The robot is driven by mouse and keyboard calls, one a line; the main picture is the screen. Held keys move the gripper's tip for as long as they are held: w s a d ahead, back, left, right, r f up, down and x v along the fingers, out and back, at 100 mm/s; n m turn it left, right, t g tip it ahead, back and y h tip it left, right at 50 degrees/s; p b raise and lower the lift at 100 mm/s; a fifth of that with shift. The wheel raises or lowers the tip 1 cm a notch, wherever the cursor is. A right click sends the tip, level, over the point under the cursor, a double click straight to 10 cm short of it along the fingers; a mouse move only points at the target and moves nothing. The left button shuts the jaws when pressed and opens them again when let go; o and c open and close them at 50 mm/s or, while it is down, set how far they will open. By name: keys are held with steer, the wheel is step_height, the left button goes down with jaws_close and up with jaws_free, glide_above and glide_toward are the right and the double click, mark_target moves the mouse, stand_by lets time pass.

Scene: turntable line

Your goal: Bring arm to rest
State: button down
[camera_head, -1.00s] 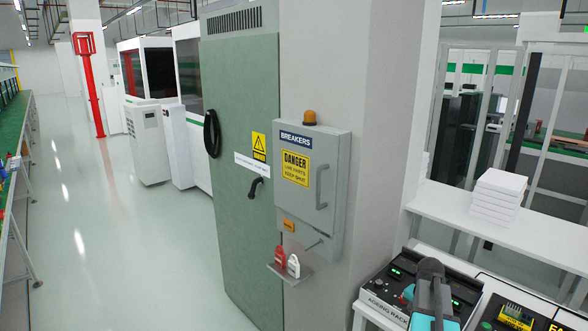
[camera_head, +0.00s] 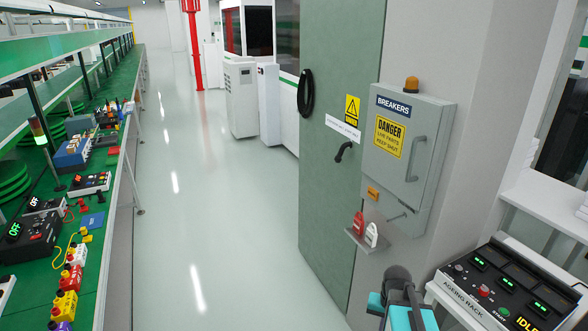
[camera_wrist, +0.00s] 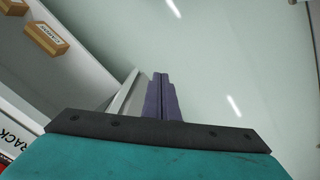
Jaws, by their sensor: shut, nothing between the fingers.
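My gripper (camera_wrist: 160,78) shows in the wrist view as two grey-purple fingers pressed together, shut and empty. Beyond the fingertips is pale floor. A pale edge runs close to the left of the fingers. In the head view, part of my teal and dark grey arm shows at the bottom, right of centre, beside the ageing rack. The fingers cannot be made out there.
The ageing rack (camera_head: 505,290) stands right of my arm. The grey breaker box (camera_head: 406,148) hangs on the pillar. The red and white tags (camera_head: 371,233) sit below it. A long green bench (camera_head: 120,160) with several devices lines the left. The floor (camera_head: 220,210) between is clear.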

steer(key=s+a+f+n, duration=0.2)
steer(key=a+f+n, duration=0.15)
steer(key=a, duration=0.85)
steer(key=s+f+g+b, duration=0.5)
steer(key=s+f+b, duration=0.6)
steer(key=s+f, duration=1.5)
step_height(320, 180, down, 3)
steer(key=shift+s+d+f+n+g+b, duration=0.15)
steer(key=shift+n+g+b, duration=0.15)
steer(key=shift+n+g, duration=0.15)
steer(key=shift+d, duration=0.1)
